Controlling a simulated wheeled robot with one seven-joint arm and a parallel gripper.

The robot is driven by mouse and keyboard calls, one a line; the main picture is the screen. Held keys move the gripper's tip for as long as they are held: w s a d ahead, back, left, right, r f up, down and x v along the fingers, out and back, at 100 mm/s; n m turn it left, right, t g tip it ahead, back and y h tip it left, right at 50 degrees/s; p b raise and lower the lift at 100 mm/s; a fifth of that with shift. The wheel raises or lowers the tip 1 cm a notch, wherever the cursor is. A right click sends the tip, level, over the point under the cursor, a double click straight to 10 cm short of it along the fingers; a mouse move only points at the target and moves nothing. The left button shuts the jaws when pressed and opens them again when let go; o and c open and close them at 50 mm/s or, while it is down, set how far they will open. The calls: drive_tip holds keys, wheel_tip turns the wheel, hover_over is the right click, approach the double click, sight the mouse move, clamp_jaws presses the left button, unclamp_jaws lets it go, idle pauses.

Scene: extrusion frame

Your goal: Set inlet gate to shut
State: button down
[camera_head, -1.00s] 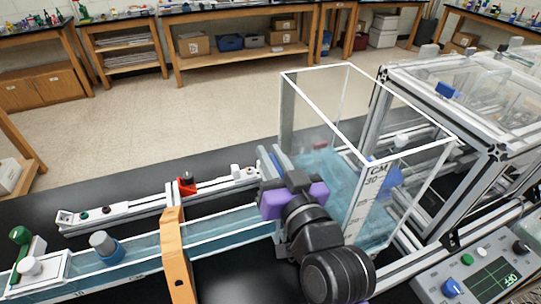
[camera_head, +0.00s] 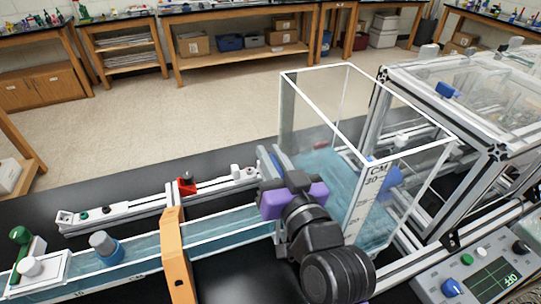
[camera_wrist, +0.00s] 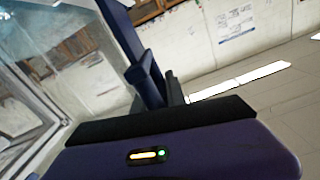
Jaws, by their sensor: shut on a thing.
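My gripper (camera_head: 271,160) is at the near left corner of a clear water tank (camera_head: 315,69), where a water channel (camera_head: 235,222) meets it. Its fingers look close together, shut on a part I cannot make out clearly. This is where the inlet gate seems to be, but the gripper hides it, so I cannot tell the gate's position. In the wrist view my gripper (camera_wrist: 160,88) shows with its fingers close together beside a clear panel. Blue water stands in the tank and in the channel.
An orange bracket (camera_head: 174,245) straddles the channel. A white rail (camera_head: 120,210) with a red block (camera_head: 187,186) runs behind it. A metal extrusion frame (camera_head: 490,152) stands at the right, with a control panel (camera_head: 490,275) in front. Black bench top is bare behind the rail.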

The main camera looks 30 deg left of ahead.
drive_tip(key=shift+s+a, duration=0.15)
wheel_tip(320, 180, down, 6)
drive_tip(key=b, duration=0.4)
drive_tip(key=shift+r, duration=0.25)
drive_tip(key=c, duration=1.4)
unclamp_jaws()
drive_tip(key=shift+r, duration=0.1)
drive_tip(key=b+v, duration=0.1)
drive_tip(key=v, duration=0.5)
drive_tip(key=shift+s+b, duration=0.1)
drive_tip(key=shift+b, duration=0.3)
drive_tip(key=shift+v, duration=0.85)
